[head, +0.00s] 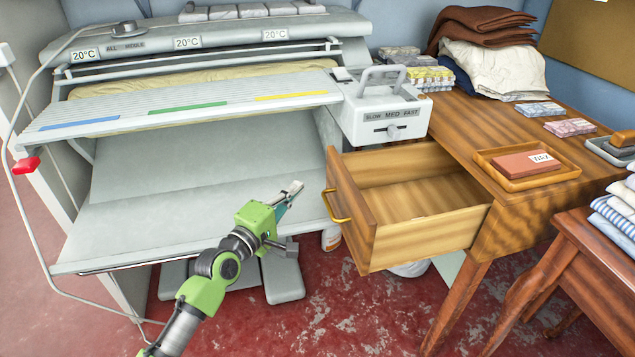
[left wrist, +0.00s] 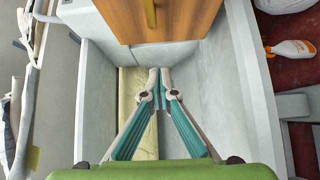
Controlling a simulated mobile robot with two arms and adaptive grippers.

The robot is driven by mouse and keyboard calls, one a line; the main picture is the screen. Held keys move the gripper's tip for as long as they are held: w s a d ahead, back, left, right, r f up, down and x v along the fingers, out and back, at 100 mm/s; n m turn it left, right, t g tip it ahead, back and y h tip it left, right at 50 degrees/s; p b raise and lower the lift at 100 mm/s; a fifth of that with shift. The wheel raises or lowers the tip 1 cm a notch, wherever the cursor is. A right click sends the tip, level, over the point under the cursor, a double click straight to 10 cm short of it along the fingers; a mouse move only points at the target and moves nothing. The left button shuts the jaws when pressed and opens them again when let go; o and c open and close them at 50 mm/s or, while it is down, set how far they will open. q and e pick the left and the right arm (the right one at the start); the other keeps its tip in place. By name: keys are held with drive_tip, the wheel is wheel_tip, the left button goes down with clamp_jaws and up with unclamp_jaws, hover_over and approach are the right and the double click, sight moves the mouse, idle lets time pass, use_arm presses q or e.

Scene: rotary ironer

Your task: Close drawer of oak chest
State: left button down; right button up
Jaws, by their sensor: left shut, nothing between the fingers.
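The oak chest (head: 470,130) stands at the right, and its drawer (head: 425,195) is pulled well out to the left, with an empty inside showing. A brass handle (head: 337,206) is on the drawer's front (head: 352,215). In the left wrist view the wooden drawer front (left wrist: 185,20) and the handle (left wrist: 150,12) show at the top. My left gripper (head: 294,188) is shut and empty, a little left of the handle and apart from it. Its fingertips (left wrist: 159,74) meet in the left wrist view, below the drawer front. My right gripper is not in view.
The grey ironer (head: 180,170) fills the left and back, its speed control box (head: 385,118) close above the drawer's back corner. A spray bottle (left wrist: 290,48) stands on the red floor. A wooden stool with folded cloth (head: 590,265) stands at the right.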

use_arm(q)
drive_tip(key=x, duration=0.4)
drive_tip(key=shift+f+b, duration=0.1)
drive_tip(key=shift+b, duration=0.25)
drive_tip(key=shift+w+d, duration=0.25)
drive_tip(key=shift+d, duration=0.95)
drive_tip(key=shift+w+d, duration=0.2)
drive_tip(key=shift+d, duration=0.4)
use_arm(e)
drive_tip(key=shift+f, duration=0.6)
use_arm(q)
drive_tip(key=shift+d, duration=0.1)
